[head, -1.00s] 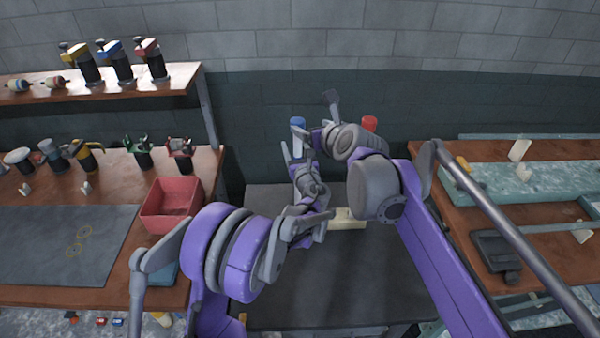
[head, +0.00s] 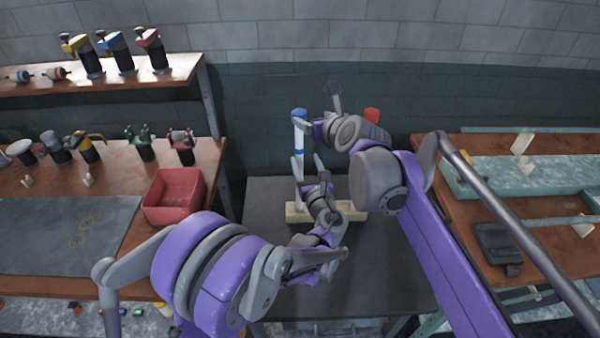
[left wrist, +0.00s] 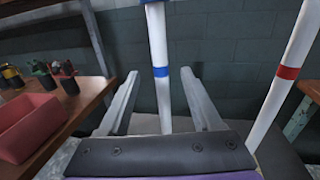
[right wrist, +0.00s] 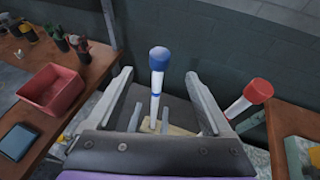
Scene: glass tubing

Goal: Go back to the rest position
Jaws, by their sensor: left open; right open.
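A white glass tube with a blue top and blue band (head: 299,135) stands upright in a pale wooden base (head: 297,213) on the dark table. A second tube with a red top (head: 371,115) is mostly hidden behind my right arm; its red band shows in the left wrist view (left wrist: 289,72). My left gripper (head: 308,162) is open and empty, on the near side of the blue tube, which appears between its fingers in the left wrist view. My right gripper (head: 316,106) is open and empty, higher up; the blue top appears between its fingers in the right wrist view (right wrist: 158,59).
A red bin (head: 173,197) sits on the left wooden bench, with several clamps and tools behind it. A right bench (head: 440,152) holds a pale slab and a dark device. A block wall stands behind. The dark table (head: 385,270) has bare room in front.

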